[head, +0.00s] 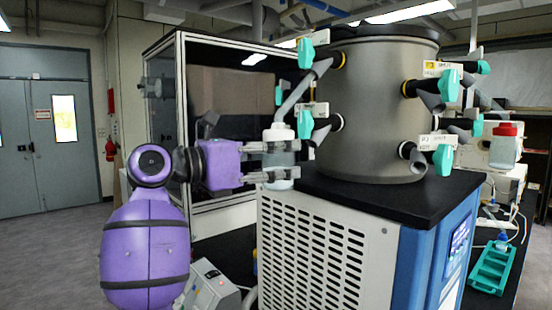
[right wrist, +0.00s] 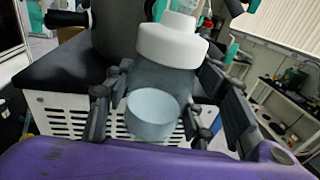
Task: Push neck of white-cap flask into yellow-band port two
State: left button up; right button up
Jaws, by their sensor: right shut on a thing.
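The white-cap flask (head: 281,172) is upright at the left of the grey drum (head: 375,130). My right gripper (head: 275,160) is shut around its body from the left. In the right wrist view the flask (right wrist: 153,112) sits between my fingers below its white cap (right wrist: 172,42). A light grey slanted neck (head: 296,95) rises from the cap to the stub of the upper-left yellow-band port (head: 341,60). The neck's end appears to meet the stub; I cannot tell how deep it sits. Another yellow-band port (head: 409,88) is on the drum's front right. My left gripper is out of view.
Teal valve handles (head: 306,124) and lower white-band ports (head: 336,122) surround the drum. It stands on a black-topped cabinet (head: 320,240). A red-cap flask (head: 505,150) and teal rack (head: 491,270) are at the right. A glass-fronted box (head: 220,90) stands behind my gripper.

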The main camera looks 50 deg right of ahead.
jog(key=shift+r, duration=0.15)
jog(key=shift+d+r, duration=0.2)
jog(key=shift+r, duration=0.05)
jog(key=o, duration=1.8)
jog(key=shift+s+d, duration=0.1)
jog(key=shift+d, duration=0.05)
jog(key=shift+c, duration=0.2)
jog(key=shift+f, duration=0.1)
jog(key=v, duration=1.2)
